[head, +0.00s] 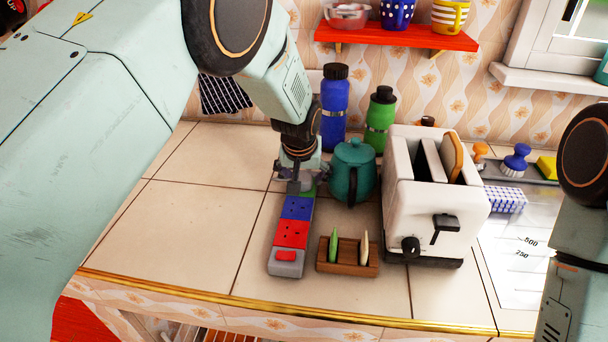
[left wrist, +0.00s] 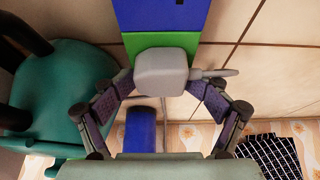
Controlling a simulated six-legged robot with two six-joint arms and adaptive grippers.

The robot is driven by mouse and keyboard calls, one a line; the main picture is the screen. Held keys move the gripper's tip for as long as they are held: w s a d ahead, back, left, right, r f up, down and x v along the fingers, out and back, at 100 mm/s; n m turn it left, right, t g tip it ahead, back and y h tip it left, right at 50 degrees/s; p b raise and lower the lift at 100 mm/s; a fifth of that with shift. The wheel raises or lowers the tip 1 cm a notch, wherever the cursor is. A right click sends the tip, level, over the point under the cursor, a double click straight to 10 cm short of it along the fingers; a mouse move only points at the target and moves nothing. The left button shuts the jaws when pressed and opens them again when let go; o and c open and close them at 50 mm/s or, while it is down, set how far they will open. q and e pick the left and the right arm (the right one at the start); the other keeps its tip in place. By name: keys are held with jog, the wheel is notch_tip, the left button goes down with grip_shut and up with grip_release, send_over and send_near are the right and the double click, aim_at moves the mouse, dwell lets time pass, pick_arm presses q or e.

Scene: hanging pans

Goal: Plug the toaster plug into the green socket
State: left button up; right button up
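The power strip (head: 290,234) lies on the counter, with red and blue sockets and the green socket (head: 309,190) at its far end. The grey toaster plug (left wrist: 162,72) is in front of the green socket (left wrist: 136,41) in the left wrist view and covers much of it. Whether its pins are in the socket is hidden. My left gripper (head: 299,178) points down over the strip's far end. Its fingertips (left wrist: 161,84) meet both sides of the plug. The white toaster (head: 432,205) stands to the right with bread in it. My right gripper is out of view.
A teal teapot (head: 352,172) stands close right of the left gripper, with blue (head: 334,110) and green (head: 379,120) bottles behind. A wooden rack (head: 347,262) sits between strip and toaster. The counter left of the strip is clear. A red shelf (head: 395,36) hangs above.

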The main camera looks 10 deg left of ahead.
pick_arm(q)
jog(key=shift+s+f, duration=0.25)
jog(key=shift+s, duration=0.35)
jog(key=shift+w+f, duration=0.1)
jog(key=shift+a, duration=0.1)
jog(key=v, duration=0.8)
jog(key=shift+w, duration=0.3)
jog(key=shift+w, duration=0.1)
jog(key=shift+r, duration=0.2)
